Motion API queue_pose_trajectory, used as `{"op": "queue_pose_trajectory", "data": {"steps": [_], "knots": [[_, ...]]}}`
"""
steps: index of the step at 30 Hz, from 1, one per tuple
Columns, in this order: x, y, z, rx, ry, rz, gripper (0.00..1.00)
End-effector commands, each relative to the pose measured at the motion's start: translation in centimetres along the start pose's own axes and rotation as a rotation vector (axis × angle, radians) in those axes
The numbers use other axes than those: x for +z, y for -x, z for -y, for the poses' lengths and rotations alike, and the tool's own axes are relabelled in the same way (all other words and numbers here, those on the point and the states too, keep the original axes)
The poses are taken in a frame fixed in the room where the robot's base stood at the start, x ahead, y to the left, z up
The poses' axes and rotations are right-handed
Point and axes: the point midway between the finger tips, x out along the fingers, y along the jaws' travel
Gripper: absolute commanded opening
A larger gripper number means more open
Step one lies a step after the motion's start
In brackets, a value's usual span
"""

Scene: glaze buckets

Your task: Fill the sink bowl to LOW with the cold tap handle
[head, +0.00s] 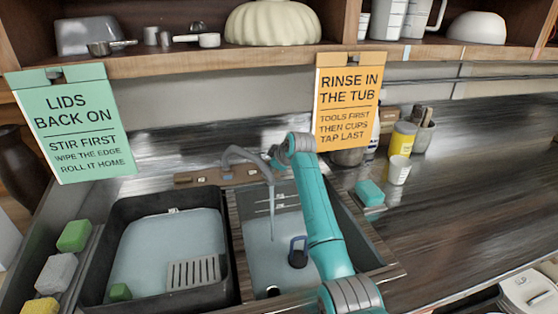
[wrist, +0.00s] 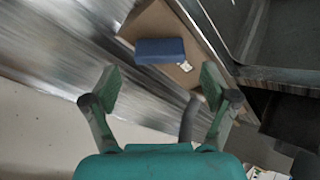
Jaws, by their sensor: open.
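The sink bowl (head: 262,262) is the right-hand basin in the head view, pale inside, with short marks on its back wall; I cannot read LOW or tell the water level. A grey curved tap spout (head: 245,153) reaches over it, and a thin line hangs below its end; I cannot tell whether it is water. In the wrist view a blue block (wrist: 160,50), which looks like the cold tap handle, lies on a brown board (wrist: 150,22) beyond my gripper (wrist: 160,87). My gripper is open and empty, its fingers apart from the block.
A dark blue-rimmed object (head: 298,251) is in the bowl. A black tub (head: 238,262) with pale contents stands left of it. A teal sponge (head: 369,193) and white cup (head: 398,170) stand right. Two hanging signs (head: 346,100) flank the tap area. The right counter is largely clear.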

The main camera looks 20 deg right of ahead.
Motion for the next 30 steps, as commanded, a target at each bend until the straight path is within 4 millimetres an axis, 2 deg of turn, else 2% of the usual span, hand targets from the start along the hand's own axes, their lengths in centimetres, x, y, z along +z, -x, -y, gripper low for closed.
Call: {"op": "queue_pose_trajectory", "data": {"steps": [6, 13, 18, 30], "knots": [[0.0, 3.8, -0.1, 0.003, 0.001, -0.002, 0.85], [0.0, 6.9, 0.0, 0.001, 0.001, -0.001, 0.85], [0.0, 7.9, 0.0, 0.000, 0.001, 0.000, 0.85], [0.0, 8.0, 0.0, 0.000, 0.001, 0.000, 0.85]]}}
